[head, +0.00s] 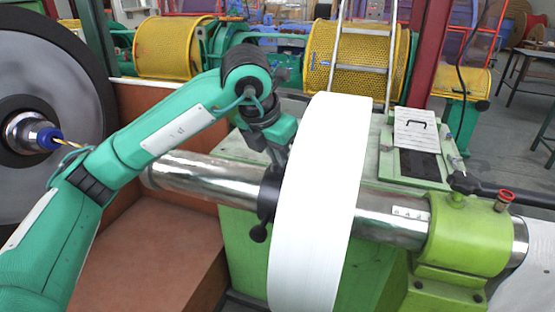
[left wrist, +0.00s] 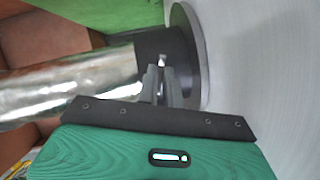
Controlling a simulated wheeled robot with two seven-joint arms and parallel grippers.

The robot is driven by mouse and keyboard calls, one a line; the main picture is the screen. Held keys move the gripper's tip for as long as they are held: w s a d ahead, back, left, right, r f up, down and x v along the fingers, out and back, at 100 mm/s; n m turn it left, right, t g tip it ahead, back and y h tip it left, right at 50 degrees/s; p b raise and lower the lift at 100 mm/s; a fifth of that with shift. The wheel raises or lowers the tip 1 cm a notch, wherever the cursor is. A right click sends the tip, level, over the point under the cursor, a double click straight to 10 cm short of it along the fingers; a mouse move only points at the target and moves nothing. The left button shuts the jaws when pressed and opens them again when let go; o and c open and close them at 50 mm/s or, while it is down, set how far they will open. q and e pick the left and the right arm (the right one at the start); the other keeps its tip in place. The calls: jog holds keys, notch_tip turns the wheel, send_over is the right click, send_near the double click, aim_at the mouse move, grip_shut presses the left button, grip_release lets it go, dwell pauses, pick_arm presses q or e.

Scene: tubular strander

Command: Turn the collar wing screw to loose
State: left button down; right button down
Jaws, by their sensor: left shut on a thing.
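A black collar (head: 268,196) sits around the polished steel shaft (head: 195,174), against the left face of a large white reel (head: 318,205). My left gripper (head: 277,164) reaches down to the top of the collar from above. In the left wrist view its two grey fingers (left wrist: 161,72) are shut on a small metal wing screw (left wrist: 162,61) at the black collar (left wrist: 180,60). Only the screw's bright tip shows; the fingers hide the rest, so its turn angle cannot be told. My right gripper is out of view.
The white reel stands close to the right of my left gripper. A green bearing block (head: 465,235) holds the shaft's right end. A brown panel (head: 165,250) lies below the shaft at left.

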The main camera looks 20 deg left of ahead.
pick_arm(q)
jog(key=shift+r, duration=0.1)
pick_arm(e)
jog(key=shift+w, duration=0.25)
pick_arm(q)
jog(key=c, duration=1.6)
grip_release()
jog(key=shift+o, duration=0.2)
